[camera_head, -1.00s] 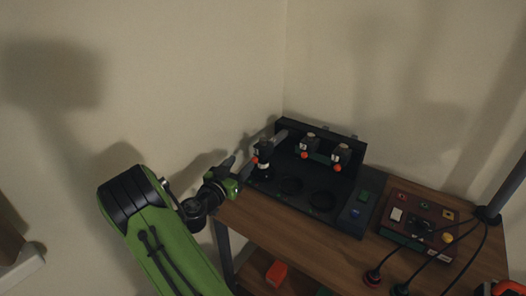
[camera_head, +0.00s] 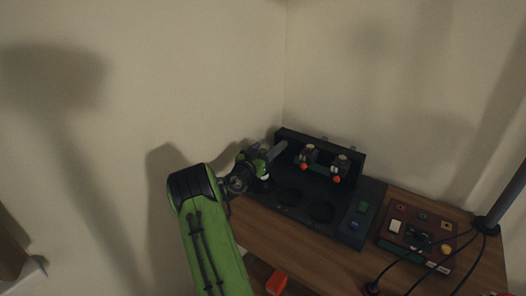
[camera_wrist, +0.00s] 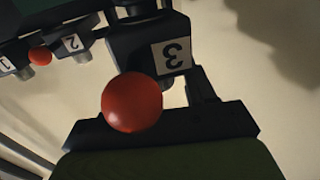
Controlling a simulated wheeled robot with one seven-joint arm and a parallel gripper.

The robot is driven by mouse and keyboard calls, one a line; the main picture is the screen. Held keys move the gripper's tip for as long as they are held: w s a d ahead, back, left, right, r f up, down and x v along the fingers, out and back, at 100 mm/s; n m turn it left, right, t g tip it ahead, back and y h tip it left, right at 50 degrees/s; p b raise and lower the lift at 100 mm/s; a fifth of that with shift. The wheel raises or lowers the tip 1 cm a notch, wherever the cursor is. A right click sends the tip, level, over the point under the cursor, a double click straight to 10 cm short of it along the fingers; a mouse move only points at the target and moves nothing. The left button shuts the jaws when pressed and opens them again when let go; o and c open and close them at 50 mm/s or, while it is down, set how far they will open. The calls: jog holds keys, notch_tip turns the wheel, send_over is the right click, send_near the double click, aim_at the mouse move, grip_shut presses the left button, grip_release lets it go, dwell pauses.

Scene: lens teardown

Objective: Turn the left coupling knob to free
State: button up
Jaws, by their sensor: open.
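In the head view my gripper (camera_head: 268,157) is at the left end of the black fixture (camera_head: 290,205) and hides most of the leftmost unit. Two other units show orange-red balls, one in the middle (camera_head: 303,166) and one at the right (camera_head: 336,179).
A red-brown control box (camera_head: 418,238) with cables stands right on the wooden table (camera_head: 290,246). Walls are close behind and left.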

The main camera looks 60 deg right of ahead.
jog(key=shift+c, duration=0.5)
jog(key=c, duration=0.8)
jog(key=shift+n+t+b, duration=0.45)
jog(key=shift+n+t, duration=0.35)
jog(key=shift+t, duration=0.5)
jog(key=o, duration=0.9)
jog(key=s+a+b, duration=0.2)
jog(key=a+b, duration=0.1)
jog(key=a, duration=1.2)
jog(key=shift+a+b, duration=0.35)
jog(key=shift+b, duration=0.05)
